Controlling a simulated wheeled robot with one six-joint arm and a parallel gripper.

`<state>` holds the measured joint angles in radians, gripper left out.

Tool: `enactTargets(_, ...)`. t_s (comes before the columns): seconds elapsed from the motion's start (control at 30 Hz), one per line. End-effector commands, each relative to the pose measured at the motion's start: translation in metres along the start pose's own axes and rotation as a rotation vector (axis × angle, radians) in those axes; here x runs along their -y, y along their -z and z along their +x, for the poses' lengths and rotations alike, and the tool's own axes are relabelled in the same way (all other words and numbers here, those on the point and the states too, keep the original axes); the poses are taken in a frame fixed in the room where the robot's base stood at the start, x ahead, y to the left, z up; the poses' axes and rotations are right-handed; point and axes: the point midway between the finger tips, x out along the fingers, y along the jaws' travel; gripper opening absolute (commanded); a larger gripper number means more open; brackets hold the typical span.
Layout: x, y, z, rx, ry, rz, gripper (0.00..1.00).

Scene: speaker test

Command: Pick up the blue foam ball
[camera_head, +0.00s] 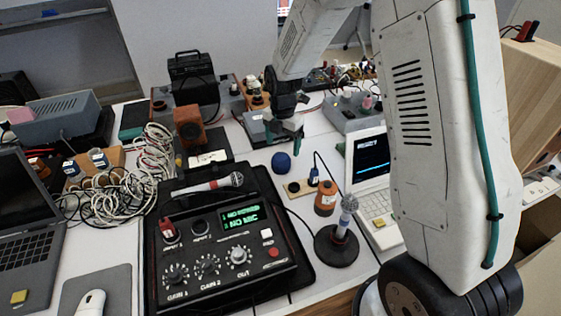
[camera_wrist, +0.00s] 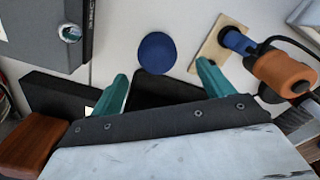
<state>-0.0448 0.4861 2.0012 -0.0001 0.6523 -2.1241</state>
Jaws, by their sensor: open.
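The blue foam ball (camera_head: 281,162) rests on the white table behind the black audio box in the head view. In the wrist view the ball (camera_wrist: 157,53) lies at upper centre, just beyond the fingertips. My gripper (camera_head: 284,128) hangs above the ball in the head view, pointing down and apart from it. Its two teal fingers also show in the wrist view (camera_wrist: 160,75), spread wide with nothing between them.
A wooden strip (camera_head: 300,187) with a blue plug and an orange cylinder (camera_head: 325,198) stand right of the ball. The audio box (camera_head: 226,243), a microphone (camera_head: 209,185) and a stand (camera_head: 337,246) lie nearer. Tangled cables (camera_head: 115,180) fill the left.

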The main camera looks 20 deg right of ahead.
Motion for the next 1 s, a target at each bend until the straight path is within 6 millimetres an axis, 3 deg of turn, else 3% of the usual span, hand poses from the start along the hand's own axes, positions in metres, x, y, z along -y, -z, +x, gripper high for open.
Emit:
enactTargets(0.67, -0.005, 0.002, 0.08, -0.003, 0.004, -0.032, 0.8)
enactTargets(0.93, -0.005, 0.002, 0.084, -0.001, 0.001, -0.031, 0.8)
enactTargets(1.0, -0.005, 0.002, 0.084, -0.001, 0.001, -0.031, 0.6)
